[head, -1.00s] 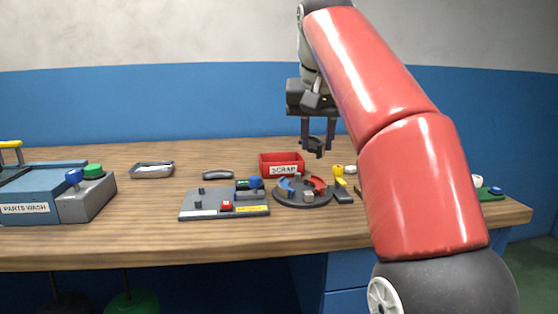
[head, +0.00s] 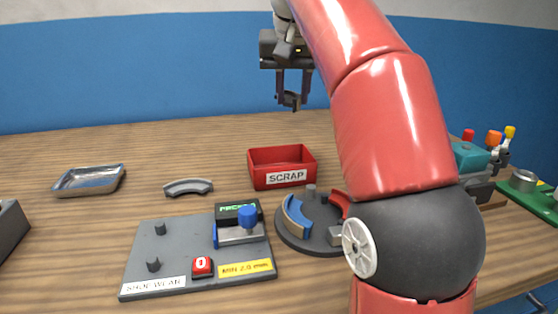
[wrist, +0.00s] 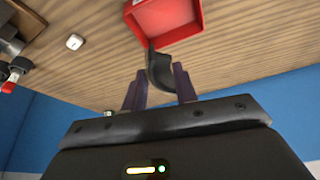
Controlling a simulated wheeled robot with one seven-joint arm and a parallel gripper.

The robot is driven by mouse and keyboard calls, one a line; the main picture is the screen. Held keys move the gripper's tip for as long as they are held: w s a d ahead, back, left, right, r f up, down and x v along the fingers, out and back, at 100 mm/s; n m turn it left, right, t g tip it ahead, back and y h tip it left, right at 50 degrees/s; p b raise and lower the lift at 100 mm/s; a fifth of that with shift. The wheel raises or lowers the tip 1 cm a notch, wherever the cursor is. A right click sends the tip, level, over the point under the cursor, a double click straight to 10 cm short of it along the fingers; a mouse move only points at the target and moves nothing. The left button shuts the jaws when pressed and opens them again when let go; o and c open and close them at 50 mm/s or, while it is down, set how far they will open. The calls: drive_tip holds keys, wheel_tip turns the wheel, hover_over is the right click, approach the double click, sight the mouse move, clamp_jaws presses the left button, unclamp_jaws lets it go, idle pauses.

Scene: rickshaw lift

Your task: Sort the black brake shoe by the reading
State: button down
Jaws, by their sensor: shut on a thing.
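My gripper (head: 292,98) is raised above the back of the table, near the red scrap bin, and is shut on the black brake shoe (wrist: 159,70). In the wrist view the curved dark shoe sits between the two fingers, with the bin beyond it. The red bin marked SCRAP (head: 265,177) stands on the table; its inside is only partly seen. The grey wear gauge board (head: 185,263) carries pegs, a blue-knobbed slide, a red button and a yellow MIN 2.0 mm label. Its small green display (head: 238,210) is too small to read surely.
A grey curved shoe (head: 188,187) lies on the table behind the gauge board. A metal tray (head: 88,181) is at the left. A round fixture with blue and red shoes (head: 297,214) is right of the board, partly behind my arm.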

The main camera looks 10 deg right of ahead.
sight(293, 111)
drive_tip(key=shift+s+f+b, duration=0.15)
drive_tip(key=shift+f+b, duration=1.5)
drive_tip(key=shift+f, duration=1.2)
drive_tip(key=c, duration=1)
unclamp_jaws()
drive_tip(key=shift+r, duration=0.1)
drive_tip(key=p+v, duration=0.2)
drive_tip(key=v, duration=0.4)
drive_tip(key=shift+r+p, duration=0.2)
drive_tip(key=shift+p, duration=0.2)
drive_tip(key=shift+s+r, duration=0.35)
drive_tip(key=shift+r, duration=0.25)
